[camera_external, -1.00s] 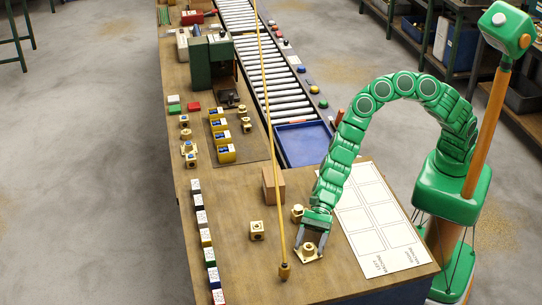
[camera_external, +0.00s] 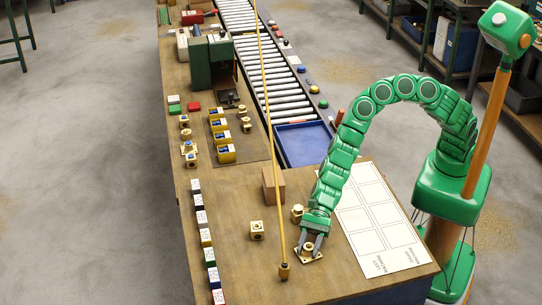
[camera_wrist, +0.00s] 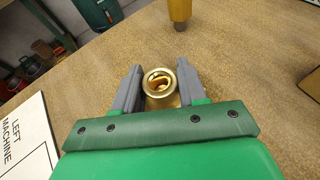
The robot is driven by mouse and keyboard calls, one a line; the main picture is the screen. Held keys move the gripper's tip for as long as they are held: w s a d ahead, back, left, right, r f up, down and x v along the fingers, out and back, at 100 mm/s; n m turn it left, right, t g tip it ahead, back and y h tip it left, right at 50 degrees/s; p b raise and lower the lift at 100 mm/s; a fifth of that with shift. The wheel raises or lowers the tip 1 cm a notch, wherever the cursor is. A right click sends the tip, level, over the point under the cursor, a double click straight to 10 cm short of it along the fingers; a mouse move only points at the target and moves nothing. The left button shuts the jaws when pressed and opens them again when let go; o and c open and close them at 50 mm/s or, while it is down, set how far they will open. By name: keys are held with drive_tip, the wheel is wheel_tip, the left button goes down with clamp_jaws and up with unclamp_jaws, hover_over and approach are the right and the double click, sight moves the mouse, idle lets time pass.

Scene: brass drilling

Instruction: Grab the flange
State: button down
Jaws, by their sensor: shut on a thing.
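The brass flange (camera_external: 309,255) stands on the wooden table near its front right, its square base on the tabletop. In the wrist view the flange's round hollow top (camera_wrist: 160,83) sits between the two grey fingers. My gripper (camera_external: 313,247) points down over the flange and is shut on it. The wrist view also shows my gripper (camera_wrist: 160,90) with a finger at each side of the brass collar. The flange's lower part is mostly hidden there.
A white sheet with outlined boxes (camera_external: 378,222) lies right of the flange. A yellow pole with a hanging end (camera_external: 285,271) is close on the left. Other brass parts (camera_external: 257,231) (camera_external: 297,213) and a wooden block (camera_external: 273,185) stand nearby.

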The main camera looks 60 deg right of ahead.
sight(309, 246)
drive_tip(key=shift+r, duration=0.5)
wheel_tip(309, 246, up, 2)
drive_tip(key=shift+r, duration=0.2)
drive_tip(key=s+d+r, duration=0.6)
drive_tip(key=d+r, duration=0.3)
drive_tip(key=d, duration=0.3)
drive_tip(key=shift+d+r, duration=0.25)
drive_tip(key=shift+r, duration=0.1)
